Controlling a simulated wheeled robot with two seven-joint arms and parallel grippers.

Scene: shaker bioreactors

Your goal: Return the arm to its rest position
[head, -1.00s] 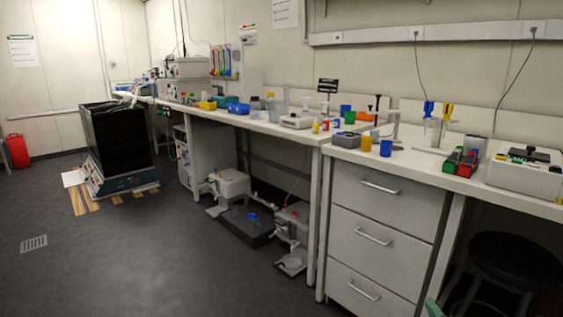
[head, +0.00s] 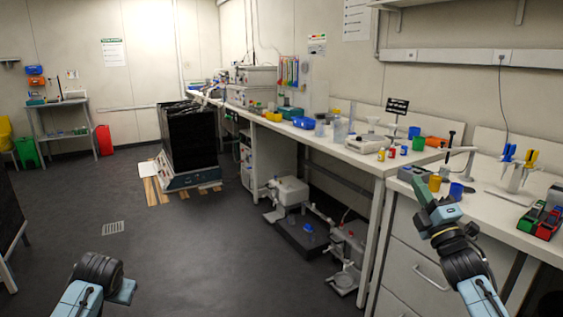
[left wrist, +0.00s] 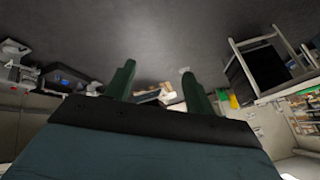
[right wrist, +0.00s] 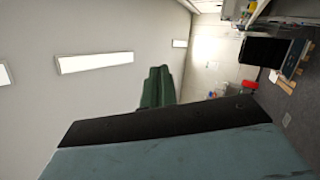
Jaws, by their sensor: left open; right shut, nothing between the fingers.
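My right gripper (head: 422,190) is raised at the right in the head view, in front of the bench edge, with its fingers pointing up. In the right wrist view its two green fingers (right wrist: 157,88) are together with nothing between them. My left arm (head: 95,280) shows at the lower left of the head view, over open floor; its fingers are not clear there. In the left wrist view the green fingers of my left gripper (left wrist: 158,84) stand apart and empty.
The long white bench (head: 350,158) with labware runs along the right, close to my right arm. A black box-shaped unit (head: 192,138) stands on the floor ahead. A shelf rack (head: 62,135) and red container (head: 104,140) are far left. The dark floor (head: 190,245) between is clear.

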